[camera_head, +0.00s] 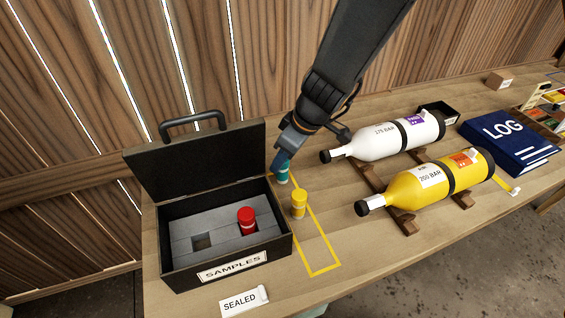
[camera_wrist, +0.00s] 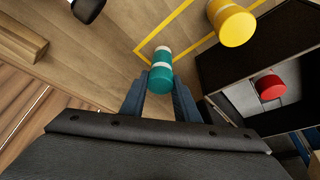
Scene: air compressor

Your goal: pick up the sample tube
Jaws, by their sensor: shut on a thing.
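A teal sample tube (camera_head: 282,174) with a pale band stands inside a yellow taped outline on the bench, right of the open sample case. My gripper (camera_head: 284,156) is shut on it from above; in the wrist view the tube (camera_wrist: 160,79) sits between the two blue fingers (camera_wrist: 160,98). A yellow tube (camera_head: 299,204) stands in the outline just in front of it. A red tube (camera_head: 246,220) sits in the grey insert of the black SAMPLES case (camera_head: 181,276). An empty square hole (camera_head: 202,241) shows in the insert, left of the red tube.
A white cylinder (camera_head: 391,138) and a yellow cylinder (camera_head: 428,188) lie on wooden cradles to the right. A blue LOG book (camera_head: 504,138) lies beyond them. A SEALED label (camera_head: 244,301) lies before the case. The case's raised lid (camera_head: 200,160) stands left of my gripper.

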